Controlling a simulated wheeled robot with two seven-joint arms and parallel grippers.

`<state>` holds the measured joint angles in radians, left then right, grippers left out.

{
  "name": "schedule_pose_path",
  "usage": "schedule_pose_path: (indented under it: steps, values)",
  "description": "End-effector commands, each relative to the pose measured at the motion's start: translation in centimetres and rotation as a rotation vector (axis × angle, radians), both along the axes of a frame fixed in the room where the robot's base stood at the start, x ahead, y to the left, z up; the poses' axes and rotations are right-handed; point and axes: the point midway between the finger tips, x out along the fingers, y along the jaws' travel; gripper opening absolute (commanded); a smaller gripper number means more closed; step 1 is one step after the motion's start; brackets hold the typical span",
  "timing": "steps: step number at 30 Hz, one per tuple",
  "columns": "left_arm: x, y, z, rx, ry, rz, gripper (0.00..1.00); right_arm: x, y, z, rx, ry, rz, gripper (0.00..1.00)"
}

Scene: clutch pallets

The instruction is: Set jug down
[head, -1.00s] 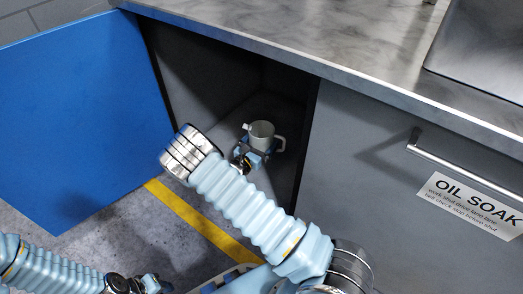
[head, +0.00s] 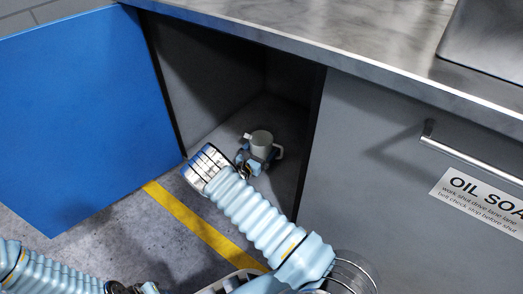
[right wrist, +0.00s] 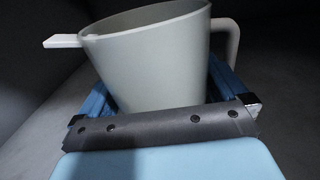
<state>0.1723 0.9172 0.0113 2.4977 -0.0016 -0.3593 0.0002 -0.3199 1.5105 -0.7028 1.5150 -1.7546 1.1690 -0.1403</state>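The jug (head: 262,139) is a pale grey-green vessel with a spout at left and a handle at right. It is inside the open cabinet (head: 225,80), upright in the head view. My right gripper (head: 256,158) reaches into the cabinet, its blue fingers on both sides of the jug's lower body. In the right wrist view the jug (right wrist: 150,65) sits between the fingers, which are shut on it. Its base is hidden, so I cannot tell whether it touches the cabinet floor. My left gripper (head: 135,288) is at the bottom edge, mostly cut off.
The blue cabinet door (head: 80,110) stands open at left. A grey door labelled OIL SOAK (head: 475,195) with a bar handle (head: 470,158) is at right. The worktop (head: 330,40) overhangs the opening. The cabinet looks otherwise empty. A yellow line (head: 200,220) crosses the floor.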

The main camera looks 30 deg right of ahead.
Motion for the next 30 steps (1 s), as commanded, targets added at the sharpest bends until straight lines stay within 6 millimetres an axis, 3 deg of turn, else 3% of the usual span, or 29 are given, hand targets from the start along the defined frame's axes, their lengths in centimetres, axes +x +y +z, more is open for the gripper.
schedule_pose_path:
  steps: [8, 21, 30]
  values:
    - [0.0, 0.0, 0.3, 0.0, 0.0, 0.0, 0.29, -0.4, 0.9, 0.1, 0.0, 0.001, 0.001, 1.0]
    - [-0.1, 0.0, 2.1, -0.001, 0.004, -0.003, 0.29, -4.6, 9.0, 0.2, -0.002, 0.001, 0.003, 1.0]
    - [-0.1, 0.0, 2.2, -0.001, 0.005, -0.003, 0.29, -5.5, 10.7, 0.0, -0.001, 0.0, 0.0, 1.0]
